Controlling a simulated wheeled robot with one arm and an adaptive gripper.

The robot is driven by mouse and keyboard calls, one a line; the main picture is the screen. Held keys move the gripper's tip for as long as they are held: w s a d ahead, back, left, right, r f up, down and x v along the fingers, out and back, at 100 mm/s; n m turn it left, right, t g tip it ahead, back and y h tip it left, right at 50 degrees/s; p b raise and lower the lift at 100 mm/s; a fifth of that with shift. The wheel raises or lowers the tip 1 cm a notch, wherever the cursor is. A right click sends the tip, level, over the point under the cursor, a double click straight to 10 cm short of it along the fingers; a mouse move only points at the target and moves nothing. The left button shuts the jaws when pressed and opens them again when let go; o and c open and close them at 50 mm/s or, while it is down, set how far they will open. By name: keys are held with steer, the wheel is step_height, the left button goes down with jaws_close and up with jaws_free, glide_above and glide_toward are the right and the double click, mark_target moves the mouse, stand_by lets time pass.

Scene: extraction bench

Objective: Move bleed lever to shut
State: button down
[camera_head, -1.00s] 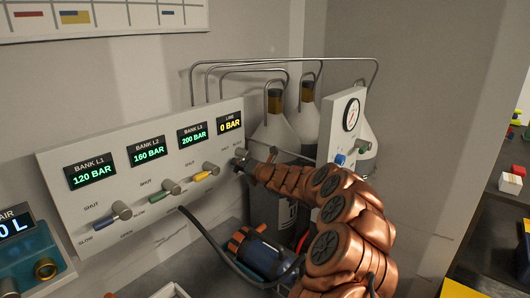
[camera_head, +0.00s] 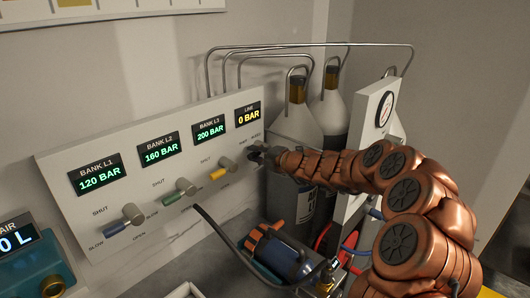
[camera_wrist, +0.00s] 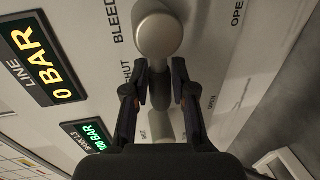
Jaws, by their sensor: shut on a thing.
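The bleed lever is at the right end of the white valve panel (camera_head: 70,160). A SHUT label (camera_wrist: 125,75) lies left of my fingers and an OPEN label (camera_wrist: 238,12) is at upper right. In the head view my gripper (camera_head: 262,155) covers most of the lever. The LINE display (camera_head: 248,114) reads 0 BAR.
Three other levers, with blue (camera_head: 118,226), green (camera_head: 173,197) and yellow (camera_head: 218,174) handles, sit left along the panel. Grey cylinders (camera_head: 298,125) and a gauge panel (camera_head: 383,110) stand behind my arm.

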steer(key=shift+s+a, duration=0.1)
steer(key=shift+a, duration=0.05)
steer(key=c, duration=1.2)
jaws_free()
steer(key=shift+o, duration=1.4)
steer(key=shift+d, duration=0.2)
steer(key=v, duration=1.2)
steer(key=shift+r, duration=0.1)
